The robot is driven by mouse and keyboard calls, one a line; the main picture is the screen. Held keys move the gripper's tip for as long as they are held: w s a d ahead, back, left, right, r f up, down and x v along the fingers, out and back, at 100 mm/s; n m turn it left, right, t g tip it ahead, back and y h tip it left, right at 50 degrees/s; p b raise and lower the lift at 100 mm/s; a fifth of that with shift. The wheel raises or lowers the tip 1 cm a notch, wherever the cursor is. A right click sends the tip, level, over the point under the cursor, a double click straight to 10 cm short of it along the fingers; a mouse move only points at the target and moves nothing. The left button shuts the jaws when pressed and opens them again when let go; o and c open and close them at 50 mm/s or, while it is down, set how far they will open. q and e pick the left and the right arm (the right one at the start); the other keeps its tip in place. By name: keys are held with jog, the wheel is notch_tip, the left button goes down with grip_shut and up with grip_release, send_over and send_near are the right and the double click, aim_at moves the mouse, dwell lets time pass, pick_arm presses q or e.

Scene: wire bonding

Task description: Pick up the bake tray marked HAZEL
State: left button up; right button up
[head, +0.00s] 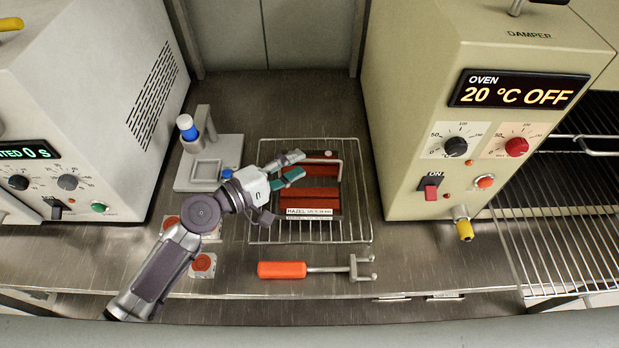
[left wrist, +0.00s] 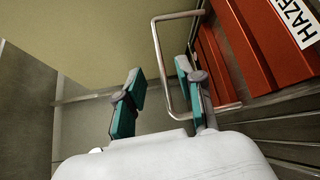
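The HAZEL bake tray is a dark red ribbed tray (head: 322,170) on a wire rack in the middle of the head view. Its white HAZEL label (head: 310,212) faces the front. A grey wire handle (head: 338,160) stands at its back right. In the left wrist view the red tray (left wrist: 245,45) is at the upper right, and the handle (left wrist: 158,55) loops out beside it. My left gripper (head: 299,164) is open over the tray's back part. In the left wrist view its teal-padded fingers (left wrist: 160,68) appear on either side of a handle bar, with gaps visible. My right gripper is not in view.
The wire rack (head: 262,228) lies on the metal bench. A beige oven (head: 425,120) stands right, a grey instrument (head: 100,110) left. An orange-handled fork tool (head: 282,270) lies in front. A small stand with a blue-capped bottle (head: 187,128) is left of the rack.

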aim_at(305, 161)
pick_arm(q)
jog(key=x, duration=0.3)
jog(key=shift+w+d+p, duration=0.15)
jog(key=shift+d+p, duration=0.1)
jog(key=shift+p, duration=0.05)
jog(key=shift+d+f, duration=0.1)
grip_shut()
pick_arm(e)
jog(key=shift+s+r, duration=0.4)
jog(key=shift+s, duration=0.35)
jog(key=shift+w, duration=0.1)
